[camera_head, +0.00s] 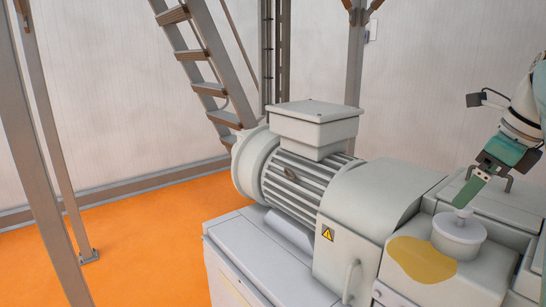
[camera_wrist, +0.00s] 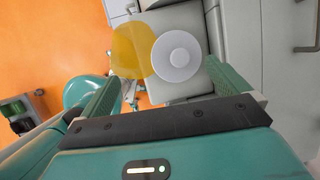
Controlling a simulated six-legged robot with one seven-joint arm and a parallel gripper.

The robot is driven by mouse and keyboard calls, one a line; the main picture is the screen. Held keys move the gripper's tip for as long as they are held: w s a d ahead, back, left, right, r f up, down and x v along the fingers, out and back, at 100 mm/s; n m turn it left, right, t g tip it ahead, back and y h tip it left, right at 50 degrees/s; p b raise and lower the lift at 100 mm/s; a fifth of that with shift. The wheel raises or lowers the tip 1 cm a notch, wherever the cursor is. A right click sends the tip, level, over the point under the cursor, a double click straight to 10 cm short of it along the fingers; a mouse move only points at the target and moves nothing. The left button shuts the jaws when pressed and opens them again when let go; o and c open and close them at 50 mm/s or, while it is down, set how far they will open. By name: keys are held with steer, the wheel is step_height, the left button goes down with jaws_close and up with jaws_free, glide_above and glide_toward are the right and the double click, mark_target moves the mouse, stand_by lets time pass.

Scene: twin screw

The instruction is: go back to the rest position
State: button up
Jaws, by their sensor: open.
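My gripper (camera_head: 464,195) is at the right of the head view, at the end of my arm, just above a white round cap with a small knob (camera_head: 458,240). In the wrist view the two green fingers of my gripper (camera_wrist: 160,72) stand wide apart, with nothing held between them. The white cap also shows in the wrist view (camera_wrist: 176,57), ahead of the fingers and between them. It sits upright on the grey machine housing (camera_head: 490,275). I cannot tell exactly how far the fingertips are from the knob.
A yellow patch (camera_head: 421,260) lies beside the cap. A grey finned motor (camera_head: 300,180) with a box on top (camera_head: 315,125) stands to the left. A metal staircase (camera_head: 208,88) rises behind. The orange floor (camera_head: 140,240) at left is mostly clear, apart from a post.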

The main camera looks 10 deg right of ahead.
steer(key=w+a+f+n, duration=0.1)
steer(key=a+f+n, duration=0.6)
steer(key=a+n, duration=0.4)
steer(key=s+a+f+n, duration=0.3)
steer(key=a+f+n, duration=0.5)
steer(key=a+n, duration=0.1)
steer(key=s+a+f+n+t, duration=0.1)
steer(key=s+a+f+n, duration=0.3)
steer(key=a+f+n, duration=0.5)
steer(key=shift+a+n+h, duration=0.15)
steer(key=shift+n+h, duration=0.25)
steer(key=shift+n, duration=0.4)
